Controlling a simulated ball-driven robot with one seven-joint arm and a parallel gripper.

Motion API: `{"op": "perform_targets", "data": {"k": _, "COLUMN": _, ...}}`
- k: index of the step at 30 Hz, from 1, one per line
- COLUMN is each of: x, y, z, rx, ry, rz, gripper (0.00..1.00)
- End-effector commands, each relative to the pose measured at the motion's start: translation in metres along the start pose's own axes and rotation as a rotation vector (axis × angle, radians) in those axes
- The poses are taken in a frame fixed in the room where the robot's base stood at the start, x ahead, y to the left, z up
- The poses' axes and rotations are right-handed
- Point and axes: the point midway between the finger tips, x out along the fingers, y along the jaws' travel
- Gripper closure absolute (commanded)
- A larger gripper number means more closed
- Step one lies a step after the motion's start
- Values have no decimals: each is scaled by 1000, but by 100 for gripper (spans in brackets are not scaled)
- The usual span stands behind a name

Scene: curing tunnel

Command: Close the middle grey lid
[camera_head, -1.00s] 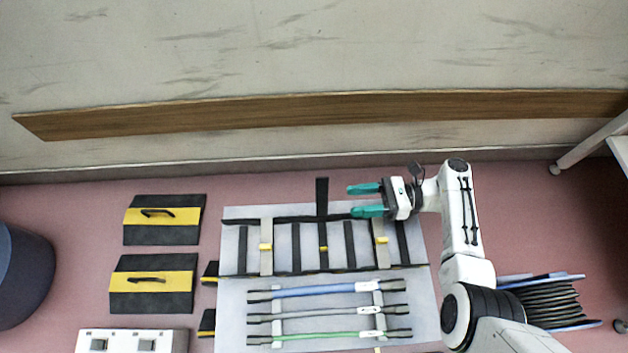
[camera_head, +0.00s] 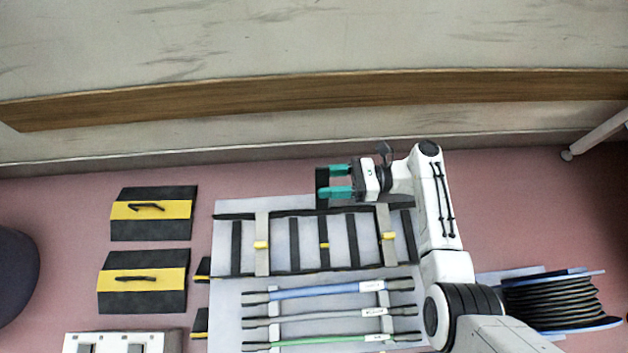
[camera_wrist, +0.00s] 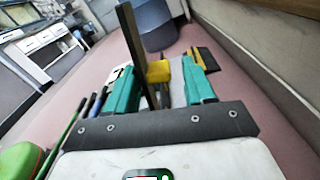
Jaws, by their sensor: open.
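The middle grey lid (camera_head: 322,202) appears to stand open at the far edge of the tunnel frame (camera_head: 285,272); it shows as a dark upright piece. In the wrist view a tall dark slab (camera_wrist: 131,40), likely this lid, stands between the fingers, with a yellow block (camera_wrist: 158,71) beside it. My gripper (camera_head: 334,181) is open, its teal fingers pointing left at the upright piece. The fingers partly cover it; I cannot tell whether they touch it. Two grey lids with yellow tabs, left (camera_head: 262,230) and right (camera_head: 387,220), lie flat across the frame.
Blue (camera_head: 315,291), grey (camera_head: 315,317) and green (camera_head: 325,340) cables lie in front of the frame. Two black-yellow handled covers (camera_head: 125,300) lie left. A cable reel (camera_head: 555,305) stands right. A wall with a wooden rail (camera_head: 270,97) is behind.

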Motion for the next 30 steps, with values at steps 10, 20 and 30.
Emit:
{"op": "perform_targets", "data": {"k": 10, "x": 36, "y": 0, "z": -1, "rx": 0, "ry": 0, "rz": 1, "gripper": 47}}
{"op": "perform_targets", "data": {"k": 20, "x": 37, "y": 0, "z": 0, "rx": 1, "ry": -1, "rz": 0, "gripper": 50}}
{"op": "perform_targets", "data": {"k": 30, "x": 37, "y": 0, "z": 0, "rx": 0, "ry": -1, "rz": 0, "gripper": 82}}
